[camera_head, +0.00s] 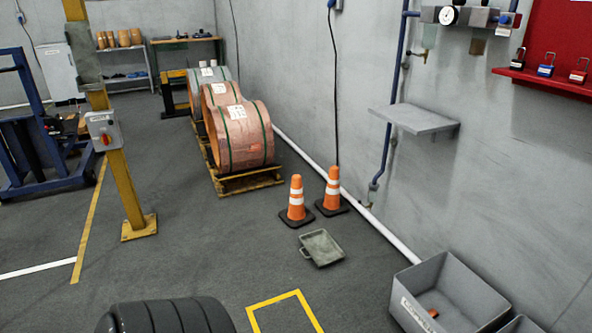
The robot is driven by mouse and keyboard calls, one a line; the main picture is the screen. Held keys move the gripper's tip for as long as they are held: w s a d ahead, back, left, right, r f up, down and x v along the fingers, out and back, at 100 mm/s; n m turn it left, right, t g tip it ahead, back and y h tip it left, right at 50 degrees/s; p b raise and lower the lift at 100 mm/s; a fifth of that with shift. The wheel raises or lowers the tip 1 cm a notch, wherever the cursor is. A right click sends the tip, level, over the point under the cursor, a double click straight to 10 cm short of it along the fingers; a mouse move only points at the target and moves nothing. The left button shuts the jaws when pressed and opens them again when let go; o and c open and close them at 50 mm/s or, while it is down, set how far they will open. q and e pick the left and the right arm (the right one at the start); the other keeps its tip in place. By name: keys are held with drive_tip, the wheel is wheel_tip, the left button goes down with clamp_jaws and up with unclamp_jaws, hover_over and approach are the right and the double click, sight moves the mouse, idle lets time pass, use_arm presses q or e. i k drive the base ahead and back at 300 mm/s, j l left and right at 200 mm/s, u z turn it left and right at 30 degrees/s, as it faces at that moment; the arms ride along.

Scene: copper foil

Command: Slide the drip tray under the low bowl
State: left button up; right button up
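The drip tray (321,247) is a shallow grey-green pan lying on the floor, with a small handle at its left side. It is just in front of two traffic cones and apart from the wall. A blue pipe (386,140) runs down the wall and ends low in a small fitting (373,187), behind and right of the tray. I cannot tell whether this is the low bowl. Two small bowls, a greenish one (430,37) and a brownish one (479,42), hang high under the gauge unit. Neither of my grippers is in view.
Orange cones (296,200) and (333,190) stand behind the tray. A white pipe (350,197) runs along the wall base. A grey bin (455,290) stands front right. Copper coils (240,135) sit on a pallet. A yellow post (128,190) stands left. Floor around the tray's front is clear.

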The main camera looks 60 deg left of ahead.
sight(321, 247)
drive_tip(key=u, duration=1.65)
